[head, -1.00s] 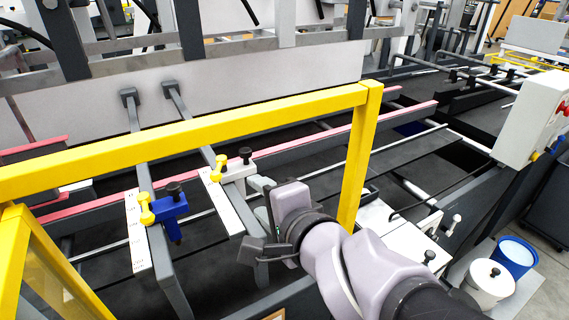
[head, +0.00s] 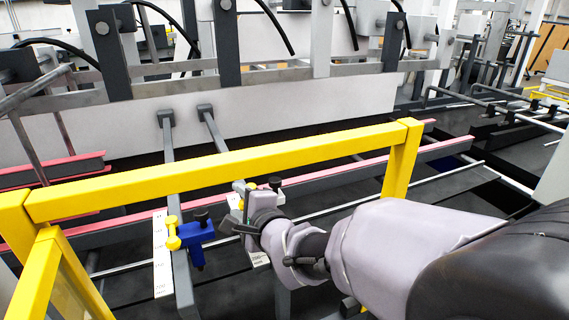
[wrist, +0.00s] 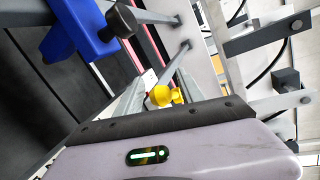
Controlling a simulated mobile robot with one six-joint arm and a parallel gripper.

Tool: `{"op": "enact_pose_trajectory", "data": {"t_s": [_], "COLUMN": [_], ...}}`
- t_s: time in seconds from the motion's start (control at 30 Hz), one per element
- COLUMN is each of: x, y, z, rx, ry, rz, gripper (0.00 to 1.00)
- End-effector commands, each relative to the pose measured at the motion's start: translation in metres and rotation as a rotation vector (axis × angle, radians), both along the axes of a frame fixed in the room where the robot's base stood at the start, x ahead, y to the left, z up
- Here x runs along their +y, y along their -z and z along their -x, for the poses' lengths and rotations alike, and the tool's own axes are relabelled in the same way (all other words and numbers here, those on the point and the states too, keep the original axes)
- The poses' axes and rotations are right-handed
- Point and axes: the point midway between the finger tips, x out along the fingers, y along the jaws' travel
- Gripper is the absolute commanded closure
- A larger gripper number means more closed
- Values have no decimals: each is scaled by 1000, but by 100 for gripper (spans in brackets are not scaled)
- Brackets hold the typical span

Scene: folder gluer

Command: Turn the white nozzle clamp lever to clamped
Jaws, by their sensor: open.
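The white nozzle block, mostly hidden behind my gripper, is on the second slanted rail in the head view. Its black knob (head: 276,182) and a bit of its yellow lever (head: 250,186) show there. My gripper (head: 241,198) is at this block. In the wrist view, the yellow lever (wrist: 164,96) lies between the two grey fingers of my open gripper (wrist: 160,82). I cannot tell whether a finger touches it. A blue nozzle block (head: 195,235) with yellow parts is on the neighbouring rail to the left; it also shows in the wrist view (wrist: 76,30).
A yellow guard frame (head: 230,163) stands close, its top bar crossing the view just above my gripper. White scales (head: 162,255) lie along the rails. Long pink-topped bars (head: 345,168) run behind. Dark belts lie below.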

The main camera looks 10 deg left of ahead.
Motion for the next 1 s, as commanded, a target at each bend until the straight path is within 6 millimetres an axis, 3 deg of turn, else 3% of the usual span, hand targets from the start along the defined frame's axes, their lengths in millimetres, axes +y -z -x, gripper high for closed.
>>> {"op": "enact_pose_trajectory", "data": {"t_s": [0.37,0.6,1.0], "x": [5,5,4], "y": [2,2,2], "z": [-6,-6,-6], "rx": [1,1,2], "ry": [1,1,1], "rz": [1,1,1], "gripper": [55,100,100]}}
